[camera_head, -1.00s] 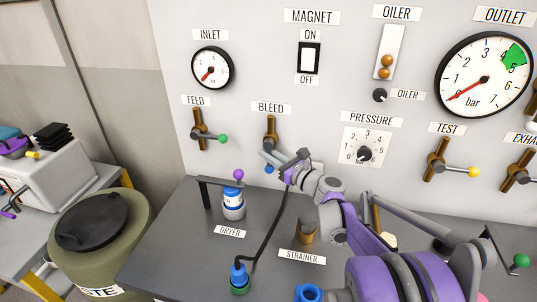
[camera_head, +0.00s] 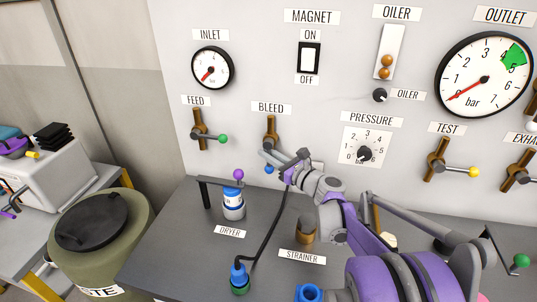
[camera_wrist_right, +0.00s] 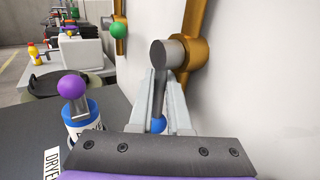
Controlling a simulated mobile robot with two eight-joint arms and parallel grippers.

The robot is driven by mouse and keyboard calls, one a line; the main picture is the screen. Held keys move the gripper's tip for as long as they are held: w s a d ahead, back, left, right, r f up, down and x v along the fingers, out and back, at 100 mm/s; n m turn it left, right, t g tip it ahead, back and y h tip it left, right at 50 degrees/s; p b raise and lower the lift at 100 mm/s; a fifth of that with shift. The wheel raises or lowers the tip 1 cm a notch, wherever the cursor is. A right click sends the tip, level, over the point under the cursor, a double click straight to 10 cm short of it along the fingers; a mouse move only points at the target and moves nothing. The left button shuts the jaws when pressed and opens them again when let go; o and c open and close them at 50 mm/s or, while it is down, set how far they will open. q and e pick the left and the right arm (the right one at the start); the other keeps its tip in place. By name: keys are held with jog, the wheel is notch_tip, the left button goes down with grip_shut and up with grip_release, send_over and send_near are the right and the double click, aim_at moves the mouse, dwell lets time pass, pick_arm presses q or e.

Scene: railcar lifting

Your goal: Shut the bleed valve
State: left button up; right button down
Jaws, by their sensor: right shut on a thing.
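The bleed valve (camera_head: 270,130) is a brass fitting on the panel under the BLEED label. Its grey lever hangs down along the pipe and ends in a blue knob (camera_head: 269,169). My right gripper (camera_head: 267,154) is at this lever, its jaws shut on it just above the knob. In the right wrist view the two fingers (camera_wrist_right: 165,108) stand on either side of the lever (camera_wrist_right: 160,80), and the blue knob (camera_wrist_right: 158,125) shows low between them. The brass valve body (camera_wrist_right: 188,55) is just beyond. My left gripper is not in view.
The feed valve (camera_head: 200,130), with a green knob, is left of the bleed valve. The dryer (camera_head: 233,205) with its purple knob and the strainer (camera_head: 305,231) stand on the bench below. A black hose (camera_head: 270,230) runs up close to my right wrist.

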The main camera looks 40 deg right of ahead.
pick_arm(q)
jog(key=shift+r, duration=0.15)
pick_arm(e)
jog(key=g, duration=0.1)
jog(key=n+g+p, duration=0.1)
jog(key=p, duration=0.1)
jog(key=shift+s+d+r+n+g+h, duration=0.25)
jog(key=shift+s+r+n+g+h, duration=0.05)
jog(key=shift+s+g, duration=0.1)
pick_arm(q)
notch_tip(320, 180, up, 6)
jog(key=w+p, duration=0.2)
jog(key=p, duration=0.1)
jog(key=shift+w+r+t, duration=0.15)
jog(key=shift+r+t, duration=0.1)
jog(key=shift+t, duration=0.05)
pick_arm(e)
jog(key=shift+s+d+r+n+g+h, duration=0.25)
jog(key=shift+r+n+g+h, duration=0.25)
jog(key=shift+n+g+h, duration=0.85)
jog(key=shift+s+d+r+n+g+h, duration=0.3)
jog(key=shift+r+g+h, duration=0.25)
jog(key=shift+g, duration=1.65)
jog(key=shift+s+d+r+n+g+h, duration=0.35)
jog(key=shift+n+g+h, duration=0.65)
jog(key=shift+g, duration=0.75)
jog(key=shift+a, duration=0.1)
jog(key=c, duration=0.9)
grip_release()
jog(key=shift+o, duration=0.2)
